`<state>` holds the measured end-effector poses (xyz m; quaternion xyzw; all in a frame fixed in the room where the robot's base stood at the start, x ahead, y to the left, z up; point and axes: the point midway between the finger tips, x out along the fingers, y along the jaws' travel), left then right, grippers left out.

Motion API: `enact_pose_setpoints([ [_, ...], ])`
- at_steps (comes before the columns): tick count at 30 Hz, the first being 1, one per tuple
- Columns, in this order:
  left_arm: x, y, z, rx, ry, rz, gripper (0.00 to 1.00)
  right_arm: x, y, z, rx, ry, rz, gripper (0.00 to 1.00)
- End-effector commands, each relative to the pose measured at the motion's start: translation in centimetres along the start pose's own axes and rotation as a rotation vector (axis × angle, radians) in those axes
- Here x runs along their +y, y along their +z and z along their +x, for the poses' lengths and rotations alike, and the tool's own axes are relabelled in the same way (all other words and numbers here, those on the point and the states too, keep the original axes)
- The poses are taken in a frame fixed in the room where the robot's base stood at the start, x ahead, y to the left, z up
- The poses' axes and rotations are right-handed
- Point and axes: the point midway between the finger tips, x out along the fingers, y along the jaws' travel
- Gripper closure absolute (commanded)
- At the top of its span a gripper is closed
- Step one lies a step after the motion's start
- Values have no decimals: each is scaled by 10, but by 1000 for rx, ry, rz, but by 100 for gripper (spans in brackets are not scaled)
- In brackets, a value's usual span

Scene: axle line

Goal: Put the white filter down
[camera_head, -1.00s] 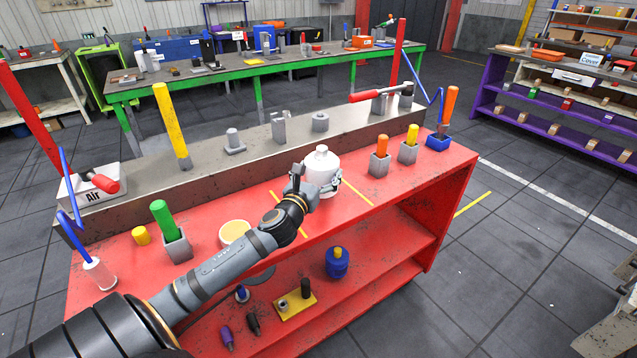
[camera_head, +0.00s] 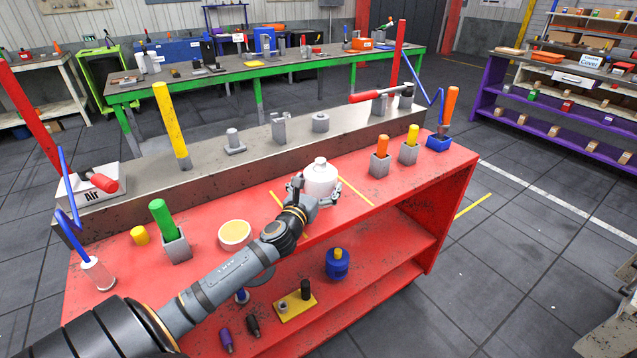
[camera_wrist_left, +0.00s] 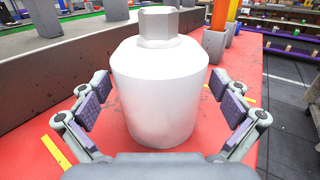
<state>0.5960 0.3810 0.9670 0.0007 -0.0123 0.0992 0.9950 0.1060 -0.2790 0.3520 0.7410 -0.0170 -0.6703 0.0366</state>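The white filter (camera_head: 320,177) stands upright on the red bench top (camera_head: 380,205), between yellow marking lines (camera_head: 355,191). In the wrist view the white filter (camera_wrist_left: 160,92) fills the middle, with a hex-shaped top. My left gripper (camera_head: 315,195) is around it from the near side. In the wrist view the left gripper (camera_wrist_left: 163,108) is open: its two padded fingers stand at either side, with a gap between each pad and the filter. My right gripper is not in view.
An orange-handled tool (camera_head: 379,163) and a yellow-handled one (camera_head: 409,148) stand in grey blocks to the right. A raised grey ledge (camera_head: 255,158) runs behind.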

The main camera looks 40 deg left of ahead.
Motion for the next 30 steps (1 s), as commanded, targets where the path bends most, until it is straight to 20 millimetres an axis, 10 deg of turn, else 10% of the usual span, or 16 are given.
enact_pose_setpoints([
  [9, 0, 3, -2, 1, -1, 3, 0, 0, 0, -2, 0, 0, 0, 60],
  [30, -1, 4, -119, 1, -2, 1, 0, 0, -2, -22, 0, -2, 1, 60],
])
